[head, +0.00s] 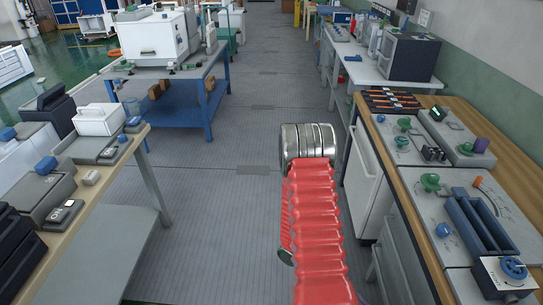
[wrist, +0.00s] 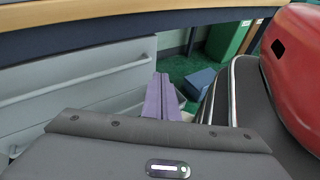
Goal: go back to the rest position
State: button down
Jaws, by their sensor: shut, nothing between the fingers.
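My gripper (wrist: 162,97) shows in the wrist view as a pair of narrow purple-grey fingers beyond the dark housing. The fingers are together with nothing between them. They point toward the grey drawer fronts (wrist: 80,80) under a wooden bench edge (wrist: 120,15) and touch nothing that I can see. In the head view my red-sleeved arm stands in the aisle, close to the right-hand bench, with its silver joint at the far end. The gripper itself is hidden there.
The right bench (head: 465,118) carries grey panels with knobs and a blue-handled unit (head: 480,228). A left bench (head: 68,206) holds grey and black boxes. A blue-framed table (head: 180,112) with a white machine stands farther back. The grey aisle floor (head: 225,190) between them is clear.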

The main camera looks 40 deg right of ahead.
jog(key=w+a+r+m+t+y, duration=0.4)
jog(key=w+a+r+t, duration=0.6)
jog(key=w+a+r, duration=0.7)
jog(key=a+r+t, duration=0.4)
jog(key=a+r, duration=0.2)
jog(key=r, duration=0.3)
jog(key=a+r+t, duration=0.5)
jog(key=a+r, duration=0.1)
jog(key=r, duration=0.4)
jog(key=shift+n+y, duration=0.4)
